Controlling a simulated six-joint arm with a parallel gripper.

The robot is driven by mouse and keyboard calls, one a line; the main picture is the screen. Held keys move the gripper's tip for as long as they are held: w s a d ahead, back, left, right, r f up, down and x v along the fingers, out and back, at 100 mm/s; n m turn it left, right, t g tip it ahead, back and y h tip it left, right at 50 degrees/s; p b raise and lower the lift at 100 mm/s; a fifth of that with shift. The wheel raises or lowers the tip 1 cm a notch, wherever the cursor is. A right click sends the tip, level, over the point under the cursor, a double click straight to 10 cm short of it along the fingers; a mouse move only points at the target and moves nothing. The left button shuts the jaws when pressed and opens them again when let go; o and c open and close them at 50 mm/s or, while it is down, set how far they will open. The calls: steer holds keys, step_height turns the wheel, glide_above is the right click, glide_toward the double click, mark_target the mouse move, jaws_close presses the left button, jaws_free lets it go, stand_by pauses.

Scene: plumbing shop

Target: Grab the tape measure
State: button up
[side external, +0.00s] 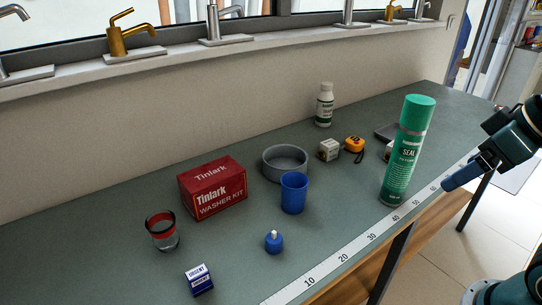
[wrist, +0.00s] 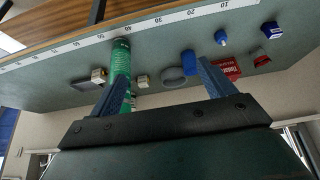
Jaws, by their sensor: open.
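The tape measure (side external: 354,144) is small, orange and black, and sits on the grey-green bench toward the back, left of the tall green spray can (side external: 405,155). A dark strap or tab hangs at its lower side. In the wrist view I cannot make it out clearly; the green can (wrist: 121,62) and a finger cover much of that area. My gripper (side external: 455,180) is at the right, near the bench's front edge, apart from the tape measure, with the can standing between them. In the wrist view my gripper (wrist: 160,82) shows its two blue fingers spread wide with nothing held.
A small white box (side external: 329,150) stands just left of the tape measure, and a white bottle (side external: 324,105) behind. A grey ring-shaped dish (side external: 285,162), blue cup (side external: 293,193) and red box (side external: 212,187) are further left. A dark flat item (side external: 387,132) lies behind the can.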

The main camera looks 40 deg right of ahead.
steer(key=w+d+r, duration=0.2)
steer(key=w+r, duration=1.2)
steer(key=w, duration=0.1)
steer(key=n+g, duration=0.1)
steer(key=n, duration=0.1)
glide_above(356, 141)
steer(key=s+d, duration=0.2)
steer(key=s, duration=0.3)
step_height(356, 141, down, 26)
steer(key=shift+y, duration=0.3)
steer(key=shift+a+x, duration=0.15)
steer(key=shift+x, duration=1.95)
steer(key=shift+a+x, duration=0.15)
steer(key=shift+x, duration=2)
